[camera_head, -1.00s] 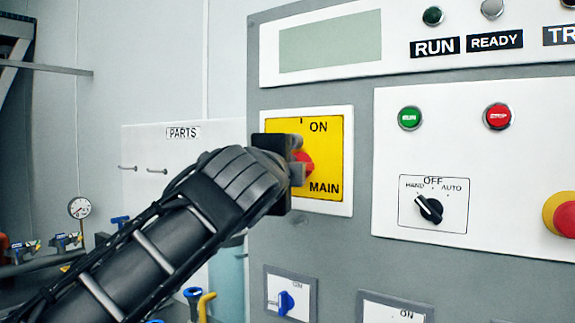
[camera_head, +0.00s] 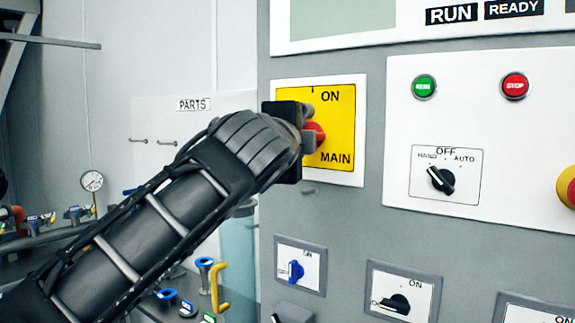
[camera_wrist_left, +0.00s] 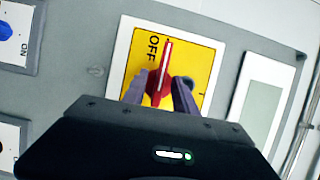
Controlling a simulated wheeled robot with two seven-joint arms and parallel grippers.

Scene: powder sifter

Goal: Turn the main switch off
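The main switch is a red handle (camera_wrist_left: 163,72) with a white line, on a yellow plate (camera_head: 343,113) marked ON and MAIN. In the left wrist view, OFF shows beside the handle. One end of the handle lies near that word, so it lies roughly level across the plate. My left gripper (camera_head: 308,128) is at the plate, its fingers (camera_wrist_left: 162,88) apart on both sides of the handle. They look open around it; whether either finger touches it is unclear. The gripper hides part of the handle and plate. My right gripper is not in view.
Green RUN (camera_head: 424,87) and red STOP (camera_head: 515,86) buttons and a black selector (camera_head: 441,180) are on the panel to the right. Smaller switches (camera_head: 296,270) sit below. Valves and a gauge (camera_head: 92,181) are at the left.

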